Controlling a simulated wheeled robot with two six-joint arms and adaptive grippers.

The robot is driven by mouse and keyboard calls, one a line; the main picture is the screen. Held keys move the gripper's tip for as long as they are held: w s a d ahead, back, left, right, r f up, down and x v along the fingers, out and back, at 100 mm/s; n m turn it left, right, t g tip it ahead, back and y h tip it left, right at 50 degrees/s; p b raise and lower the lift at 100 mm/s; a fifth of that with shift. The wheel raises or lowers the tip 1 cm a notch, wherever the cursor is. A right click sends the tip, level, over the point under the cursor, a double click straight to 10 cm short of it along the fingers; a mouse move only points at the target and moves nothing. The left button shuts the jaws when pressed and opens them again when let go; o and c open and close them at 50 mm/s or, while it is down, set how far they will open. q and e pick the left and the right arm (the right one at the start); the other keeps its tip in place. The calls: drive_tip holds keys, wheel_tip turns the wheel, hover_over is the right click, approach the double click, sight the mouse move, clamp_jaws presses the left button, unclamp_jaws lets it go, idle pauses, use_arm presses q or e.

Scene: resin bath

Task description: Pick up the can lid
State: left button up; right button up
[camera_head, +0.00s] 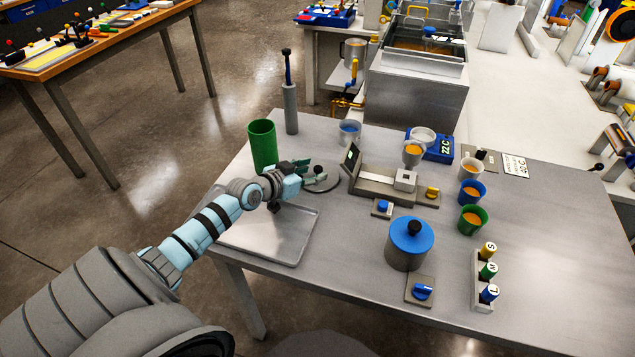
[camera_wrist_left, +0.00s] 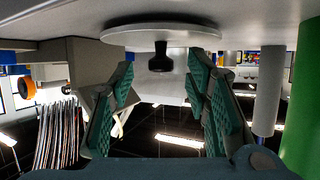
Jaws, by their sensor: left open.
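The can lid is a flat grey disc (camera_wrist_left: 160,33) with a black knob (camera_wrist_left: 160,57). The left wrist view is upside down, so the knob hangs down from the disc there. In the head view the knob (camera_head: 319,171) shows beside my left gripper (camera_head: 305,172), and the grey disc hardly stands out from the table. My left gripper is open; its green-padded fingers (camera_wrist_left: 162,72) stand either side of the knob in the picture. I cannot tell whether the knob is between the fingertips or just beyond them. My right gripper is in neither view.
A tall green can (camera_head: 263,143) and a grey cylinder (camera_head: 290,108) stand close behind my left gripper. A metal tray (camera_head: 285,245) lies below my wrist. A scale (camera_head: 378,190) stands to the right, and a blue-topped pot (camera_head: 410,236) nearer the front edge.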

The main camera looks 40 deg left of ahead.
use_arm(q)
drive_tip(key=shift+w+f, duration=0.35)
drive_tip(key=shift+w, duration=0.2)
drive_tip(key=shift+s+r, duration=0.1)
drive_tip(key=shift+r, duration=0.1)
drive_tip(key=shift+c, duration=0.9)
clamp_jaws()
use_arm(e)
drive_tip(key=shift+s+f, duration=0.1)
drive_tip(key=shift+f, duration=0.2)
